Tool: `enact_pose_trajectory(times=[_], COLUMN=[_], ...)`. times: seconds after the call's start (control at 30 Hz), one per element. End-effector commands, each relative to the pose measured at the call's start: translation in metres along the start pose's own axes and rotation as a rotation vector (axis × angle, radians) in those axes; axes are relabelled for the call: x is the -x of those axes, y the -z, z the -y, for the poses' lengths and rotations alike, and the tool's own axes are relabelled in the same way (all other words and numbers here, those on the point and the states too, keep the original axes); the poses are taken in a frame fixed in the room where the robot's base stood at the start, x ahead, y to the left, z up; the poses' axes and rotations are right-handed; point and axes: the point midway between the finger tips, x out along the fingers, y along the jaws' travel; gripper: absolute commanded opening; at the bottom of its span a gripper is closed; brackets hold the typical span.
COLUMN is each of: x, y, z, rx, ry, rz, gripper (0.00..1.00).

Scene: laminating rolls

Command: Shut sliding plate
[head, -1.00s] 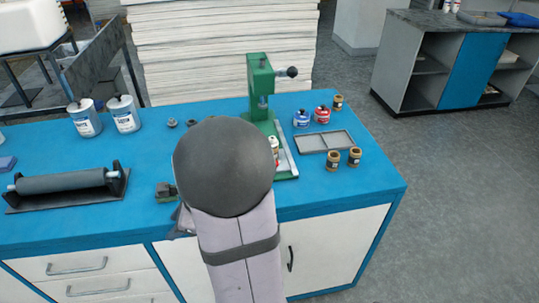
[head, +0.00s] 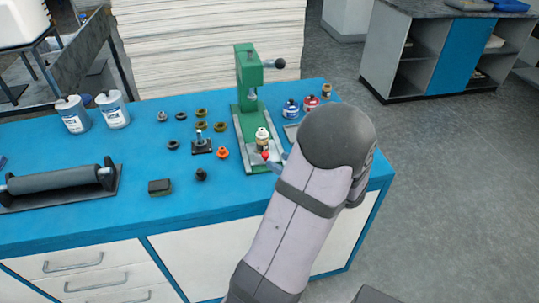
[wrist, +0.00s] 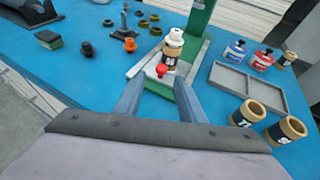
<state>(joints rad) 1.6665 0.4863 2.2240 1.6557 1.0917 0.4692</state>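A green press (head: 248,75) stands on the blue bench. At its foot, a light metal sliding plate (head: 252,169) carries a small brown bottle with a white cap (head: 262,140). A red knob (head: 265,155) shows at the plate's front; in the wrist view the red knob (wrist: 162,71) is just in front of the bottle (wrist: 172,50). My gripper (wrist: 161,84) is open, with its two fingers apart and their tips on either side of the line to the knob. I cannot tell whether they touch it. My arm hides the right part of the bench in the head view.
A grey divided tray (wrist: 245,88) and brown jars (wrist: 285,131) stand to the right of my gripper. Blue and red bottles (head: 291,108) are behind. Several small rings and knobs (head: 201,146) lie left of the press.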

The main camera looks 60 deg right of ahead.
Motion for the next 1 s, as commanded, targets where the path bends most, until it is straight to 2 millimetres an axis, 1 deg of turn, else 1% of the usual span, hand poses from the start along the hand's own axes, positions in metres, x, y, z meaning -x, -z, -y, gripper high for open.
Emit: enact_pose_trajectory(times=[0.1,0.27,0.37,0.73,0.9,1.0], x=[0.003,-0.002,-0.01,-0.056,-0.068,-0.071], y=[0.001,0.0,0.0,-0.001,0.0,0.0], z=[0.004,0.004,0.003,0.003,0.004,0.004], rx=[-0.004,-0.004,-0.003,-0.002,-0.003,-0.003], ry=[0.011,0.009,0.007,0.006,0.008,0.009], rz=[0.007,0.006,0.006,0.005,0.004,0.005], gripper=[0.36,0.36,0.36,0.36,0.36,0.36])
